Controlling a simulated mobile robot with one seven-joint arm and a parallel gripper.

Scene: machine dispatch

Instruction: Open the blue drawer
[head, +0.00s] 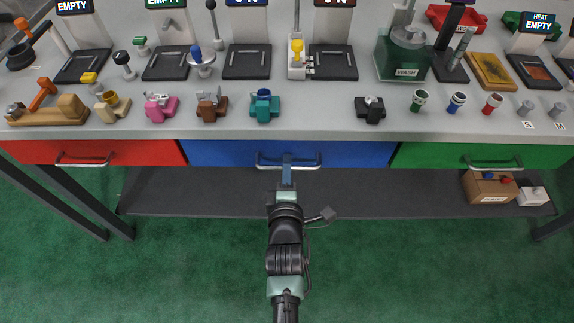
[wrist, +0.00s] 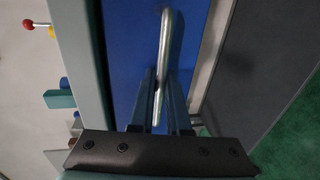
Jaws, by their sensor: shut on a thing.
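The blue drawer (head: 220,153) is in the middle of the bench front in the head view, between a red and a green drawer. Its front looks flush with theirs. A silver bar handle (head: 305,166) runs across it. My gripper (head: 287,160) is at the middle of this handle. In the wrist view the blue drawer front (wrist: 128,45) stands beside the handle (wrist: 165,45), and the two fingers of my gripper (wrist: 163,85) are shut around the bar. The fingers hide part of the handle.
The red drawer (head: 130,153) is on the left and the green drawer (head: 430,155) on the right. A dark lower shelf (head: 380,193) holds a brown box (head: 488,188) at its right end. The bench top (head: 320,125) carries many small parts. Green floor (head: 400,265) in front is clear.

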